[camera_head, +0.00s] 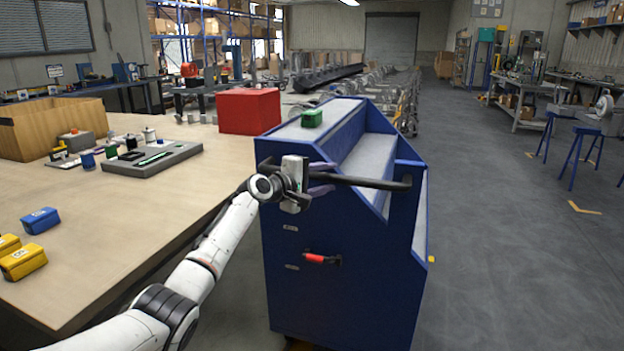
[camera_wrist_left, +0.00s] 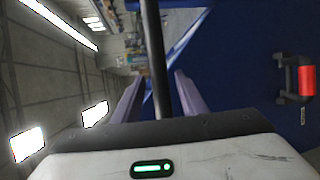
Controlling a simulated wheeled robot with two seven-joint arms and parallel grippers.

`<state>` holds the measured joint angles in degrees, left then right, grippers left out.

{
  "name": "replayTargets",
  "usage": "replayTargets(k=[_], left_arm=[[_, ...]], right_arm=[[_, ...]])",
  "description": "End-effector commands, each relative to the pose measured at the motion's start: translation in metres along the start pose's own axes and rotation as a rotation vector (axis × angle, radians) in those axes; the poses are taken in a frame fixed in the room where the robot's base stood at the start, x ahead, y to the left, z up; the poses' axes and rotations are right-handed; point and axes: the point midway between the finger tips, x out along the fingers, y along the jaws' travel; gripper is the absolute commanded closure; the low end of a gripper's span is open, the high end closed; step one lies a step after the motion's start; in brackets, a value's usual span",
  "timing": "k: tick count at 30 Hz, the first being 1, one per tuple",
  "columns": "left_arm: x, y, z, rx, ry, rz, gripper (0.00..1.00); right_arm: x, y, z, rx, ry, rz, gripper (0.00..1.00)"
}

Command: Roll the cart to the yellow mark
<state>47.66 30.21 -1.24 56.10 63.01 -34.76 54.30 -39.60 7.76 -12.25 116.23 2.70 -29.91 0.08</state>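The blue cart (camera_head: 335,280) stands right of the table, with grey sloped shelves and a black bar handle (camera_head: 375,183) across its near end. My left gripper (camera_head: 322,181) is at the left part of this handle. In the left wrist view, the black bar (camera_wrist_left: 158,60) runs between the two fingers of my left gripper (camera_wrist_left: 160,85). Narrow gaps show beside the bar, so the fingers look open around it. A yellow angled mark (camera_head: 583,208) lies on the floor to the right. A small yellow patch (camera_head: 431,259) shows at the cart's right edge, partly hidden. My right gripper is out of view.
A green box (camera_head: 312,118) sits on the cart's top. The wooden table (camera_head: 110,240) stands close on the left, with a red box (camera_head: 249,111) near the cart. Blue stools (camera_head: 572,155) stand at the right.

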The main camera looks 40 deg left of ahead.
Motion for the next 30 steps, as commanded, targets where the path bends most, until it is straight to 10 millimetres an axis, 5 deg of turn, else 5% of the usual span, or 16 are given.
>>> replayTargets(k=[16, 30], left_arm=[[-0.082, 0.001, -0.001, 0.002, 0.002, 0.000, 0.61], [-0.093, 0.002, -0.001, 0.001, 0.002, 0.002, 0.61]], right_arm=[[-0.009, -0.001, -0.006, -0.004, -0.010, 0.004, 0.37], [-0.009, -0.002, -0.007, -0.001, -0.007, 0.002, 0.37]])
